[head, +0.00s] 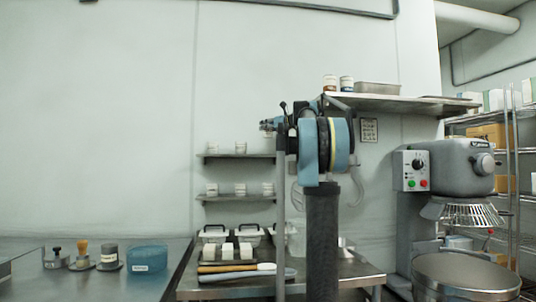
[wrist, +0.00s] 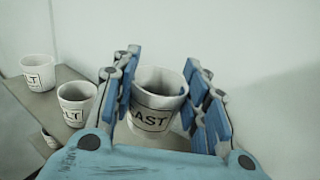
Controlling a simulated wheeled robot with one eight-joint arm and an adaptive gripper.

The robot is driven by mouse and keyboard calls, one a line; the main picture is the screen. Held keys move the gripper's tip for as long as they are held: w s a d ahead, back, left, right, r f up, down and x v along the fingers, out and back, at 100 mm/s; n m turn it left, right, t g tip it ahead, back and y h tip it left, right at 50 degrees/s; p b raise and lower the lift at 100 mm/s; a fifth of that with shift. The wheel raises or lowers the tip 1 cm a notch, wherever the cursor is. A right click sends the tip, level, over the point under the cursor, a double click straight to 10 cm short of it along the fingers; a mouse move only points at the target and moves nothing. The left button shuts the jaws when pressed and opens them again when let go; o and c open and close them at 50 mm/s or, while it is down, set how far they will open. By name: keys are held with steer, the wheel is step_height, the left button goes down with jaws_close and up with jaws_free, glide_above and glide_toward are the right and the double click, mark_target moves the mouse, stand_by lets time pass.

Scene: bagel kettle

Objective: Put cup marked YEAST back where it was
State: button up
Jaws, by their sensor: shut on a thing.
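The cup looks roughly upright between the blue finger pads. In the head view my gripper (head: 268,125) points left, above the right end of the upper wall shelf (head: 240,155).
In the wrist view two cups with labels ending in LT, one farther (wrist: 38,72) and one nearer (wrist: 76,103), stand left of the held cup. A lower shelf (head: 235,198) holds 3 cups. White tubs (head: 214,234) and a mixer (head: 445,170) stand below and right.

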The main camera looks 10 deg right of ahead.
step_height(320, 180, down, 8)
steer(key=shift+f, duration=0.25)
stand_by(0.4)
steer(key=o, duration=1)
steer(key=v, duration=1.2)
steer(key=shift+r, duration=0.1)
